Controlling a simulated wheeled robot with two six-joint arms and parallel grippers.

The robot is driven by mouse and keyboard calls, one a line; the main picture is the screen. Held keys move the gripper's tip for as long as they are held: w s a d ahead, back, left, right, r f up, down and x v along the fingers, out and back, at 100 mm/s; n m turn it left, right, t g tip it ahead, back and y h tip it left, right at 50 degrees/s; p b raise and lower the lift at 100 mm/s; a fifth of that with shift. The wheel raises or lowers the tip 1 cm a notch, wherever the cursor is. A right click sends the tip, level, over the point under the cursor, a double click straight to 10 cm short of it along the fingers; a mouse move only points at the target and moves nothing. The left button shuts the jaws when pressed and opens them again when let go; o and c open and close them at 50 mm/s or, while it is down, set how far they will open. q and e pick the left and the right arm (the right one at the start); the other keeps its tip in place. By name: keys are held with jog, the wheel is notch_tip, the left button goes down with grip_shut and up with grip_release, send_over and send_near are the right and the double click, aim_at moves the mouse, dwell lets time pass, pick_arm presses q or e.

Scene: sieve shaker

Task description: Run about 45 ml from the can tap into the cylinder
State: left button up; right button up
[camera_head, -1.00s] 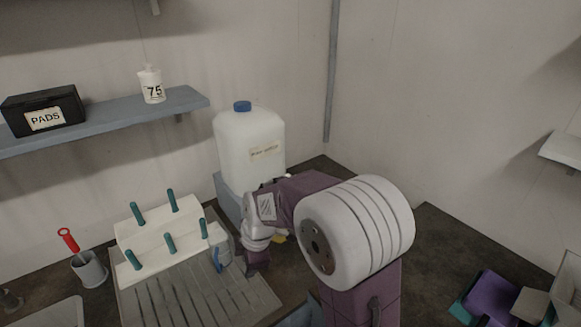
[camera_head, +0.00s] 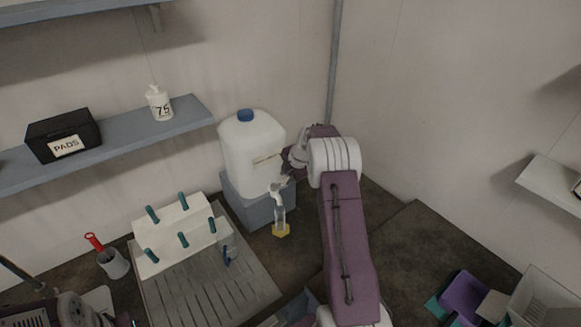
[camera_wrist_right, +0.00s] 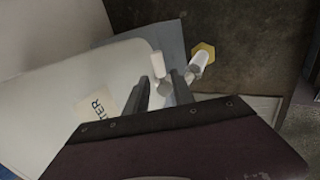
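The white can (camera_head: 250,155) with a blue cap stands on a grey block (camera_head: 250,210); it also shows in the right wrist view (camera_wrist_right: 70,95). Its pale tap (camera_head: 276,188) sticks out at the front, above the clear cylinder (camera_head: 279,215) with a yellow six-sided foot. The cylinder also shows in the right wrist view (camera_wrist_right: 200,62); its liquid level is too small to read. My right gripper (camera_head: 289,179) is beside the tap, on its right. In the wrist view its two fingers (camera_wrist_right: 167,78) are apart, close to the white tap piece (camera_wrist_right: 158,65); contact is unclear. My left gripper is not seen.
A drying rack (camera_head: 175,235) with teal pegs stands on a ribbed drainer (camera_head: 205,295) at left. A grey cup (camera_head: 113,263) holds a red-handled tool. Purple and teal trays (camera_head: 462,295) lie at right.

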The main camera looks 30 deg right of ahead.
aim_at(284, 182)
jog(key=p+x, duration=0.1)
jog(key=x, duration=0.2)
jog(key=shift+w+f, duration=0.2)
jog(key=shift+f, duration=0.1)
jog(key=shift+a+f, duration=0.1)
jog(key=shift+f, duration=0.15)
jog(key=shift+w, duration=0.1)
jog(key=shift+c, duration=0.3)
grip_shut()
